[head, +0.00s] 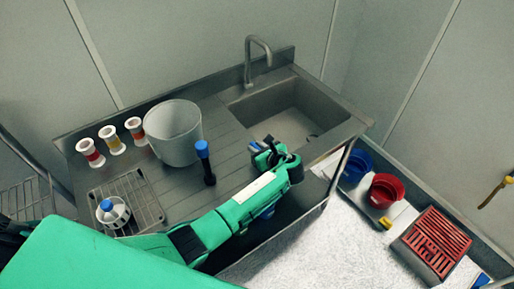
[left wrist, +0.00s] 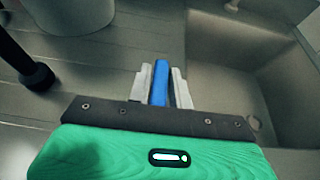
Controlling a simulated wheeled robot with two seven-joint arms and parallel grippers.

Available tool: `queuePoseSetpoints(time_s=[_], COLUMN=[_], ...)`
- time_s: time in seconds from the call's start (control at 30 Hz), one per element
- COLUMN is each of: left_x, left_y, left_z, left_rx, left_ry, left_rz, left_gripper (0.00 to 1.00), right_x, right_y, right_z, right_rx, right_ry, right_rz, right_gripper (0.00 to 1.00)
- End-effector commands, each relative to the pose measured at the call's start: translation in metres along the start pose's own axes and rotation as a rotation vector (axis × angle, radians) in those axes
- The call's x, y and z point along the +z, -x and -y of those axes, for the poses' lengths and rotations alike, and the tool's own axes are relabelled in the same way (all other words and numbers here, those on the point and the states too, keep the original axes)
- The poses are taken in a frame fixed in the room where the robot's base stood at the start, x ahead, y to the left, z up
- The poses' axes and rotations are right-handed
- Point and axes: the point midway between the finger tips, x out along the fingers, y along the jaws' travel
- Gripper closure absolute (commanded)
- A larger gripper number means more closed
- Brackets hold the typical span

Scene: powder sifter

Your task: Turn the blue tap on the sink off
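The sink (head: 300,108) is a steel basin with a curved grey spout (head: 258,58) at its back edge. My left gripper (head: 267,150) is at the basin's front left edge in the head view. In the left wrist view, a narrow blue bar, which looks like the blue tap handle (left wrist: 160,82), lies between the two grey fingers. The fingers sit close against both its sides and look shut on it. The handle's base is hidden by the gripper. My right gripper is in neither view.
A whitish bucket (head: 173,135) and a dark blue-topped tool (head: 205,162) stand left of the gripper. Several coloured spools (head: 112,140) and a wire rack (head: 133,190) are farther left. Blue and red bowls (head: 384,189) and a red grate (head: 436,243) lie at the right.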

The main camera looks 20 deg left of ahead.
Motion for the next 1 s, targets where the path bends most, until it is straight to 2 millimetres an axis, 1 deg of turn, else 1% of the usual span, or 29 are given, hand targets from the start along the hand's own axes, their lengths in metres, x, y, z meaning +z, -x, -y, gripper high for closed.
queuePoseSetpoints(time_s=[0.03, 0.07, 0.37, 0.47, 0.57, 0.8, 1.0], left_x=[0.000, 0.000, 0.000, -0.002, -0.003, -0.004, -0.003], left_y=[0.000, 0.000, 0.001, 0.007, 0.022, 0.077, 0.116], left_z=[0.000, 0.000, 0.000, 0.000, 0.001, 0.001, 0.000], left_rx=[0.000, 0.000, -0.001, -0.002, -0.004, -0.005, -0.002], left_ry=[0.000, 0.000, 0.000, -0.001, 0.001, 0.003, 0.001], left_rz=[0.000, 0.000, 0.000, 0.000, -0.001, -0.001, -0.002], left_gripper=[0.69, 0.63, 0.63, 0.63, 0.63, 0.63, 0.63], right_x=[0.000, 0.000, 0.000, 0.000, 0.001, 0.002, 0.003], right_y=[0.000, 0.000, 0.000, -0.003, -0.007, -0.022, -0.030], right_z=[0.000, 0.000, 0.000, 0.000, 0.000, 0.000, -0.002], right_rx=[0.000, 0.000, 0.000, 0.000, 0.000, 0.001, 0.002], right_ry=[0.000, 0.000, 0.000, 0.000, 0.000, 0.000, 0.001], right_rz=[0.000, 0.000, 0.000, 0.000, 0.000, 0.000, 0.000], right_gripper=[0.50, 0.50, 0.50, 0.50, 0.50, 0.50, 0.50])
